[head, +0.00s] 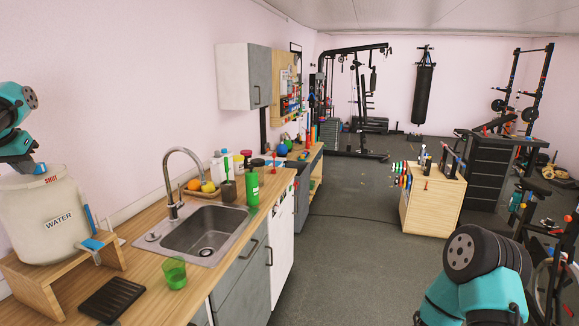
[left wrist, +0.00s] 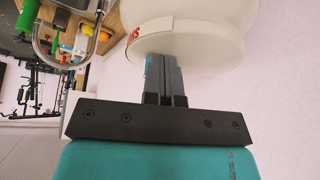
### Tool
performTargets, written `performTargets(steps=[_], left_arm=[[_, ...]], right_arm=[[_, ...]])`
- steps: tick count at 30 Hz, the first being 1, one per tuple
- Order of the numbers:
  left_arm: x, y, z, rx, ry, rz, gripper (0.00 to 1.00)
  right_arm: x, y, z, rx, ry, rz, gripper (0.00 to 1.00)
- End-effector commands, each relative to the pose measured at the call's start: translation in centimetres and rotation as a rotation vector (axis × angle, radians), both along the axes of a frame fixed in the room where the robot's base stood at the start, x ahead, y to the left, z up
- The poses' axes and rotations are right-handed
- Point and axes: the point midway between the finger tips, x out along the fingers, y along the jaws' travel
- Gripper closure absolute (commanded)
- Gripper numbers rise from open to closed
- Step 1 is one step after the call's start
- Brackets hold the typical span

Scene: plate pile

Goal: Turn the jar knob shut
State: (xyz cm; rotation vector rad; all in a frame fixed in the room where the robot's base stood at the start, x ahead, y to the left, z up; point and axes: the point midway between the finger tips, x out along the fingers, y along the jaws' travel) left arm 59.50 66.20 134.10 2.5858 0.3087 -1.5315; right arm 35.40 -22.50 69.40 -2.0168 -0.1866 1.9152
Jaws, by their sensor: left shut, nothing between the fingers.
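The large cream jar (head: 45,225), labelled WATER, stands on a wooden stand at the left of the head view. It also shows in the left wrist view (left wrist: 210,30). A red SHUT label (head: 52,180) is near its top rim. A blue tap (head: 93,244) sticks out low at its front right, with an upright blue piece above it. My left gripper (head: 30,164) is at the jar's top, close to the label. In the left wrist view its fingers (left wrist: 163,62) are together and empty beside the rim. A thin blue sliver shows beside them; I cannot tell what it belongs to.
The wooden stand (head: 115,262) sits on the counter near a black ridged mat (head: 112,298) and a green cup (head: 174,272). Right of these are a sink (head: 205,236) with a tall faucet (head: 172,185) and a green bottle (head: 252,188). My right arm is at lower right, over open floor.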

Motion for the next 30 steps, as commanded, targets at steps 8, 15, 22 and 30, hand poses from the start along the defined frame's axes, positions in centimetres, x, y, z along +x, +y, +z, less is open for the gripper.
performTargets(steps=[8, 15, 22, 30], left_arm=[[0.12, 0.3, -0.41, -0.003, 0.005, -0.001, 1.0], [0.13, 0.34, -0.46, -0.002, 0.006, 0.0, 1.0], [-0.22, 0.31, -0.43, -0.003, 0.006, 0.0, 1.0], [-0.75, 0.17, -0.3, -0.002, 0.004, 0.0, 1.0]], right_arm=[[0.0, 0.0, 0.0, 0.0, 0.0, 0.0, 0.39], [0.0, 0.0, 0.0, 0.0, 0.0, 0.0, 0.39], [0.0, 0.0, 0.0, 0.0, 0.0, 0.0, 0.39], [0.0, 0.0, 0.0, 0.0, 0.0, 0.0, 0.39]])
